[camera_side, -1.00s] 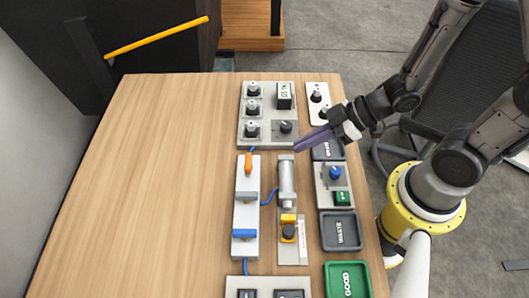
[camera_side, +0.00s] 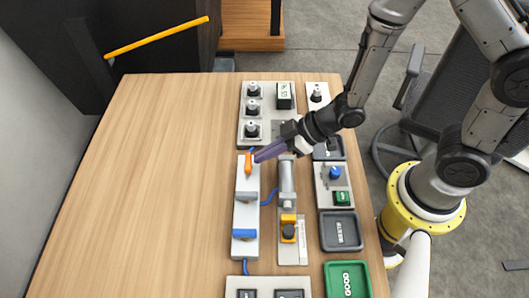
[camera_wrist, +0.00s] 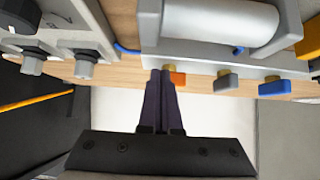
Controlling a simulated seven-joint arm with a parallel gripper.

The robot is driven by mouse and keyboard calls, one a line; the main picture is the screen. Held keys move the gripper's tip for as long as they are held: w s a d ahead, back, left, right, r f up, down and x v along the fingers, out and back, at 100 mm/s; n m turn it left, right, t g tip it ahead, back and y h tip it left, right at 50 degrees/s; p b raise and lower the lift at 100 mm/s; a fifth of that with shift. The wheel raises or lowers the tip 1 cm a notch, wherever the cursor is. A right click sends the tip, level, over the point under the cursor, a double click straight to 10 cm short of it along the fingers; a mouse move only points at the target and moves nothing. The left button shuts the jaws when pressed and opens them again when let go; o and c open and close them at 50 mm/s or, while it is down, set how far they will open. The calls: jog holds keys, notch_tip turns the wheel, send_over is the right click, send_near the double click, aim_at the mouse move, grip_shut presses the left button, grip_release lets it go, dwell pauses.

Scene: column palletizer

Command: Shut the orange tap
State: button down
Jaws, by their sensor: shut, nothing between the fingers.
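The orange tap (camera_side: 248,164) sits at the far end of a white manifold block (camera_side: 241,215), its lever pointing along the block in the side view. In the wrist view the orange tap (camera_wrist: 177,79) shows just right of the fingertips. A grey tap (camera_side: 246,196) and a blue tap (camera_side: 244,234) are on the same block. My gripper (camera_side: 258,157) is shut and empty, its purple fingers close beside the orange tap on its right. I cannot tell whether they touch it. The shut fingers also show in the wrist view (camera_wrist: 161,75).
A grey tray (camera_side: 341,231) and a green tray (camera_side: 347,281) are at the right edge. The table's left half (camera_side: 150,180) is clear.

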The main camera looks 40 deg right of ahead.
jog(key=shift+w+d+n+g+y, duration=0.1)
jog(key=shift+w+n+g+y, duration=0.25)
jog(key=shift+n, duration=0.3)
jog(key=shift+w+d+n+g+y, duration=0.1)
jog(key=shift+n+g+y, duration=0.25)
jog(key=shift+n+g, duration=0.25)
jog(key=shift+w+n+g+y, duration=0.45)
jog(key=shift+n+g, duration=0.2)
jog(key=shift+n, duration=0.4)
jog(key=shift+w+a, duration=0.1)
jog(key=shift+w, duration=0.55)
jog(key=shift+w+a+n+g, duration=0.1)
jog(key=shift+w+n+g, duration=0.3)
jog(key=shift+n+g, duration=0.3)
jog(key=n+g, duration=0.2)
jog(key=n, duration=0.1)
jog(key=w+a+n+g, duration=0.1)
jog(key=shift+a+n+g, duration=0.1)
jog(key=shift+n+g, duration=0.3)
